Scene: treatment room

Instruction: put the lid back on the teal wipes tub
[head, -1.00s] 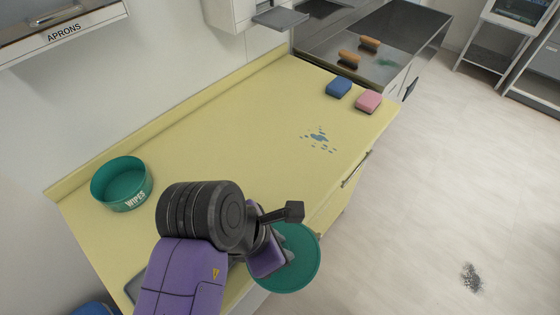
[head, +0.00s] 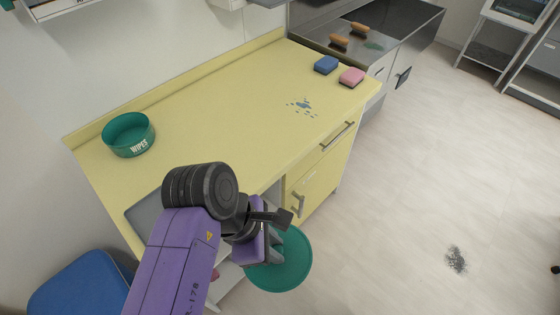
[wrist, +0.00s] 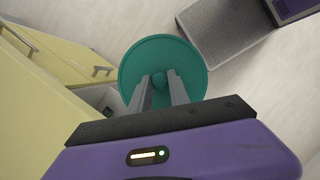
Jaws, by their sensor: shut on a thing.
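The teal wipes tub (head: 128,135) stands open and upright on the far left end of the yellow counter, its label facing out. Its round teal lid (head: 283,262) is in my gripper (head: 277,250), held out past the counter's front edge, over the floor. In the wrist view the lid (wrist: 185,60) shows as a full disc, and my gripper (wrist: 166,84) is shut on the small knob at its middle. The lid is well apart from the tub, to its right and nearer me. My arm hides part of the lid's left side in the head view.
A grey tray (head: 150,212) lies at the near end; a blue stool (head: 80,285) stands at lower left.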

